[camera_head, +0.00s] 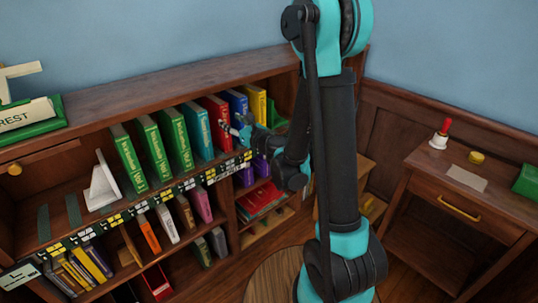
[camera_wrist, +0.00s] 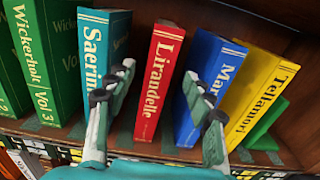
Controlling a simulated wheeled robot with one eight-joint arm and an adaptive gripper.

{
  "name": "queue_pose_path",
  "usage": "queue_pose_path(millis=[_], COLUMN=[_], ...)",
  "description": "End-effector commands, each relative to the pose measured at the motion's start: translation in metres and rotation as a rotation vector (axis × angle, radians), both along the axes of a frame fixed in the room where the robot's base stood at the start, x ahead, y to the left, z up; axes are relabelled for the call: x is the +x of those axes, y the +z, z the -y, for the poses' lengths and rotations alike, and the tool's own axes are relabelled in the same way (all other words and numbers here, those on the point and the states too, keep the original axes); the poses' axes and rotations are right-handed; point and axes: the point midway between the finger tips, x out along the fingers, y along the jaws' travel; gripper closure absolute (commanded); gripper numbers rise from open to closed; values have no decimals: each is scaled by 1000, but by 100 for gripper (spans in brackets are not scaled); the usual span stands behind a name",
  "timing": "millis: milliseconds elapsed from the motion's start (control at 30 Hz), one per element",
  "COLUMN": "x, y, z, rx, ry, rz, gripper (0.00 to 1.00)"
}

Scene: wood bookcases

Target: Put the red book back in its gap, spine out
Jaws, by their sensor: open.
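The red book (camera_wrist: 160,80), lettered "Lirandelle", stands upright on the upper shelf with its spine facing out. It is between the teal book (camera_wrist: 107,45) and the blue book (camera_wrist: 205,75), with narrow spaces on both sides. In the head view the red book (camera_head: 216,118) is partly behind my gripper (camera_head: 240,129). In the wrist view my gripper (camera_wrist: 158,76) is open, one finger on each side of the red spine. The left finger overlaps the teal book and the right finger overlaps the blue one. I cannot tell whether either finger touches a book.
Green volumes (camera_head: 150,150) stand left of the teal book. A yellow book (camera_wrist: 262,95) and a green item (camera_wrist: 268,120) are to the right. Labels run along the shelf's front edge (camera_head: 130,208). A side table (camera_head: 465,200) with a bell (camera_head: 440,135) stands at the right.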

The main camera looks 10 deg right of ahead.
Motion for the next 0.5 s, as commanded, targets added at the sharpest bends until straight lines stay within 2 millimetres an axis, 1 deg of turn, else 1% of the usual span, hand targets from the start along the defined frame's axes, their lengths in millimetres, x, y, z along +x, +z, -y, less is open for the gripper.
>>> queue_pose_path(millis=[67,133,167,267,300,367,400,467,500], x=[-5,-14,-19,-43,-55,-73,-85,-104,-117], y=[1,3,3,-3,-8,-17,-25,-38,-48], z=[1,2,3,8,12,19,26,38,48], rx=[-60,-175,-245,-538,-670,-866,-994,-1179,-1301], ry=[11,37,54,133,174,244,295,382,445], rz=[26,75,104,220,269,339,383,442,479], gripper=[47,47,47,47,47,47,47,47,47])
